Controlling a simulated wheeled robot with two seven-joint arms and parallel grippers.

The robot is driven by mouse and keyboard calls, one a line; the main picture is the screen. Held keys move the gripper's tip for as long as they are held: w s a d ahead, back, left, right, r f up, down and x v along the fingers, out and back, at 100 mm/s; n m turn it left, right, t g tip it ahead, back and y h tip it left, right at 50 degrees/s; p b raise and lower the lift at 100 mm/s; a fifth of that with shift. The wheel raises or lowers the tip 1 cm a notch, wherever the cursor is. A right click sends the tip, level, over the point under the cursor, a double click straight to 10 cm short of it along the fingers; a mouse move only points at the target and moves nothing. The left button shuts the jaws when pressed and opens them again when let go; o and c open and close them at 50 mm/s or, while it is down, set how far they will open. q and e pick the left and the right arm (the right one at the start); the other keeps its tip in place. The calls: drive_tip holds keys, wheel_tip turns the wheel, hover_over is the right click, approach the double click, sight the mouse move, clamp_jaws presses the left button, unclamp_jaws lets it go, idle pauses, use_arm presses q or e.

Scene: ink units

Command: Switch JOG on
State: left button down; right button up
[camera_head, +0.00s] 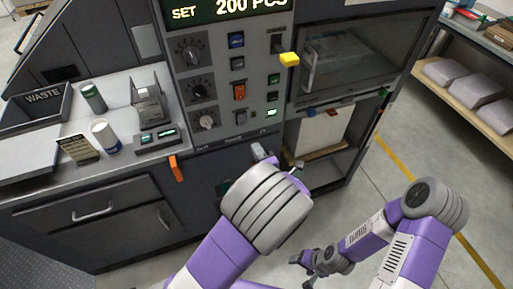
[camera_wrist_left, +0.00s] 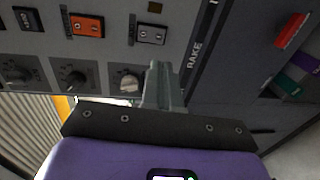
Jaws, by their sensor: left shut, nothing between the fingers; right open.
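The grey machine's control panel (camera_head: 222,75) carries an orange rocker switch (camera_head: 239,91) and a grey rocker switch (camera_head: 241,117) below it. Both also show in the left wrist view, the orange rocker (camera_wrist_left: 87,26) at the upper left and the grey rocker (camera_wrist_left: 150,34) at top centre. I cannot read a JOG label on either. My left gripper (camera_head: 262,152) is shut and empty, low in front of the panel. In the left wrist view its fingertips (camera_wrist_left: 162,72) lie just below the grey rocker, beside a pale knob (camera_wrist_left: 129,82); contact cannot be told. My right gripper (camera_head: 308,262) is open and empty, low over the floor.
Several knobs (camera_head: 190,52) line the panel's left side. A yellow-tipped lever (camera_head: 289,59) and an orange lever (camera_head: 176,168) stick out from the machine. The counter at left holds a waste bin (camera_head: 38,104) and a white cup (camera_head: 105,135). Floor at right is open.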

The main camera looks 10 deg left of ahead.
sight(243, 123)
use_arm(q)
drive_tip(key=b+x, duration=0.1)
drive_tip(key=x, duration=1)
drive_tip(key=shift+w+a, duration=0.1)
drive_tip(key=shift+w, duration=0.05)
